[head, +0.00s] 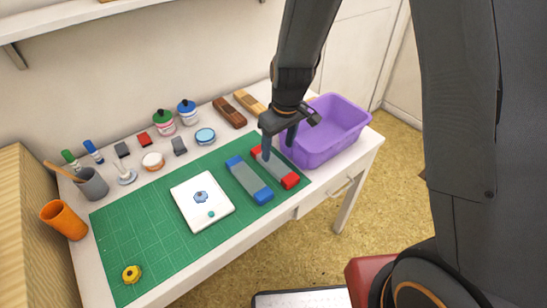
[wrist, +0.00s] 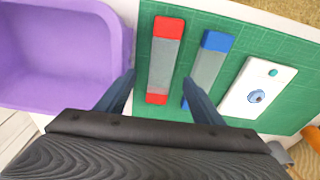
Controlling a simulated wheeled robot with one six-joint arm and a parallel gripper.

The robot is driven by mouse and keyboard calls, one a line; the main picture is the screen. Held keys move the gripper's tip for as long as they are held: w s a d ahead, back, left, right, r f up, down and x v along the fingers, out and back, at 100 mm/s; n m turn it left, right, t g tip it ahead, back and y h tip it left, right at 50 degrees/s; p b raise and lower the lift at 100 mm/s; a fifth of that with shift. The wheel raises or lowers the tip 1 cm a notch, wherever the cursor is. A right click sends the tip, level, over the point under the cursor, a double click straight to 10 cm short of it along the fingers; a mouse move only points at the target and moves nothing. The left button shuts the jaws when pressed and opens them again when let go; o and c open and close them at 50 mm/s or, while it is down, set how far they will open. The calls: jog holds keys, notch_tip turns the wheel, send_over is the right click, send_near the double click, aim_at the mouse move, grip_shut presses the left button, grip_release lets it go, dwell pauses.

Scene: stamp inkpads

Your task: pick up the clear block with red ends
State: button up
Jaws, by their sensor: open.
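The clear block with red ends (head: 278,168) lies on the green cutting mat (head: 137,228), near its right end. In the wrist view the red-ended block (wrist: 165,62) lies between the lines of my two fingers. My gripper (head: 277,148) is open and empty, over the far end of that block; in the wrist view its fingers (wrist: 157,90) point toward the block. A similar clear block with blue ends (head: 249,180) lies beside it to the left, and the right finger overlaps its near end in the wrist view (wrist: 207,68).
A purple bin (head: 326,130) stands right of the red-ended block, close to my gripper. A white tile (head: 202,202) lies left of the blue-ended block. Jars, inkpads and stamps line the back. The mat's left part is mostly clear.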

aim_at(274, 162)
jog(key=shift+w+a+f+p, duration=0.15)
jog(key=shift+f+p, duration=0.15)
jog(key=shift+f, duration=0.9)
jog(key=shift+w+a+f+p, duration=0.1)
jog(key=shift+a+f+p, duration=0.15)
jog(key=shift+f, duration=0.95)
jog(key=shift+w+a+f+p, duration=0.15)
jog(key=shift+f+p, duration=0.2)
jog(key=shift+f, duration=0.85)
jog(key=shift+c, duration=0.2)
jog(key=c, duration=1.3)
